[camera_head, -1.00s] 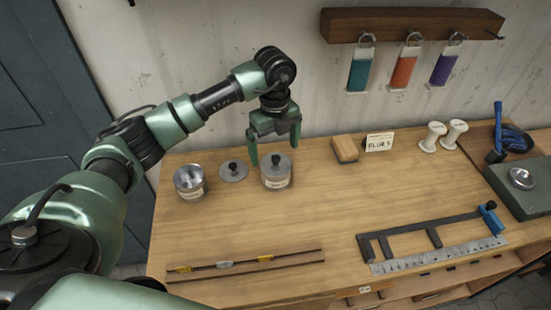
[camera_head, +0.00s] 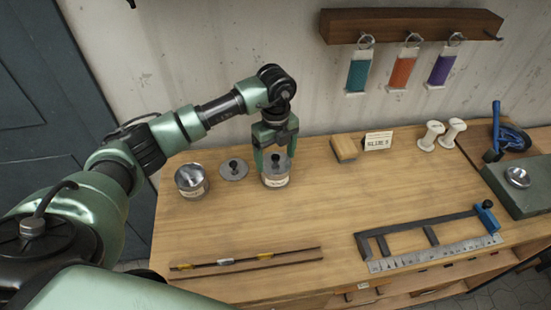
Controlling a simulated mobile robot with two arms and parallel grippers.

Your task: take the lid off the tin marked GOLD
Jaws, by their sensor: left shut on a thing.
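A round metal tin (camera_head: 276,182) with a pale label stands near the back of the wooden bench. The label is too small to read. Its grey lid (camera_head: 284,168) with a dark knob is on top. My left gripper (camera_head: 274,160) points down over this tin, shut on the lid's knob, with a finger on either side. To the left a second labelled tin (camera_head: 192,188) stands open, its bright inside showing. A loose grey lid (camera_head: 234,170) with a dark knob lies flat between the two tins. My right gripper is not in view.
A metal frame tool (camera_head: 400,238) and a ruler (camera_head: 425,257) lie front right, a thin rod (camera_head: 240,262) front left. Mid-bench is clear.

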